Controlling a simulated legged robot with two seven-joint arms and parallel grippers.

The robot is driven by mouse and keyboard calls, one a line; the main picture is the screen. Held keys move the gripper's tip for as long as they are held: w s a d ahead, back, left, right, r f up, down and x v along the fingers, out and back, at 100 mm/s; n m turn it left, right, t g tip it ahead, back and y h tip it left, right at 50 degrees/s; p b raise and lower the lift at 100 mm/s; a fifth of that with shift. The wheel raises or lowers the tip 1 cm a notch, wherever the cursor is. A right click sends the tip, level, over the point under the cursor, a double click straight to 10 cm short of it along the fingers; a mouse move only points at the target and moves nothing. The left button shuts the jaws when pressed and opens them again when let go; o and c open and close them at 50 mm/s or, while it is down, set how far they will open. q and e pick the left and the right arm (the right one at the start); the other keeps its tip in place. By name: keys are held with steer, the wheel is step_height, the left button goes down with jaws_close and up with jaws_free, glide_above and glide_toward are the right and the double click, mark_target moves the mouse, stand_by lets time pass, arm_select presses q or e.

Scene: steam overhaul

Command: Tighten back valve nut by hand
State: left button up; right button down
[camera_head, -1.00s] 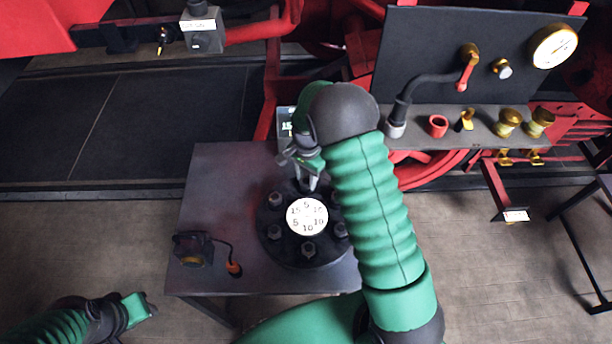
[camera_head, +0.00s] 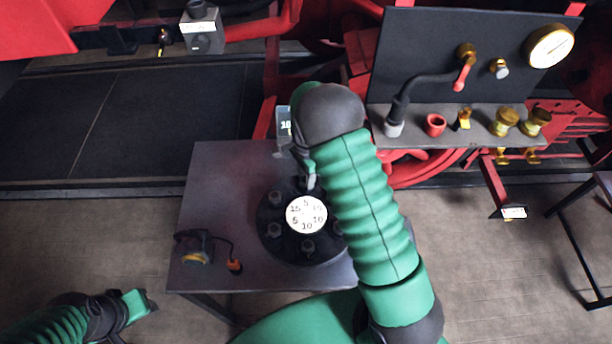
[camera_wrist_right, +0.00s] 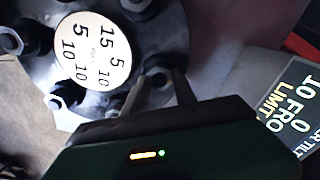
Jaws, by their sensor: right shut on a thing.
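A round black valve flange (camera_head: 270,245) lies on the grey metal table, with a white numbered disc (camera_head: 306,214) at its middle and several nuts around its rim. My right gripper (camera_head: 309,184) points down at the flange's back edge. In the right wrist view, its two fingers (camera_wrist_right: 160,88) are shut on the back nut (camera_wrist_right: 157,76). In the head view that nut is mostly hidden by the gripper and my forearm. My left gripper (camera_head: 140,303) is low at the left, away from the flange; its jaws are not clear.
The table (camera_head: 215,175) also holds a small dark tool (camera_head: 194,247) with an orange-tipped cord at its front left. The table's back left is clear.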

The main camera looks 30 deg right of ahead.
steer(key=shift+w+d+r, duration=0.1)
steer(key=shift+w, duration=0.1)
steer(key=c, duration=1.3)
jaws_free()
steer(key=shift+c, duration=0.2)
steer(key=o, duration=0.3)
steer(key=shift+o, duration=0.2)
steer(key=shift+s, duration=0.1)
step_height(320, 180, up, 16)
steer(key=b, duration=0.2)
steer(key=shift+r, duration=0.25)
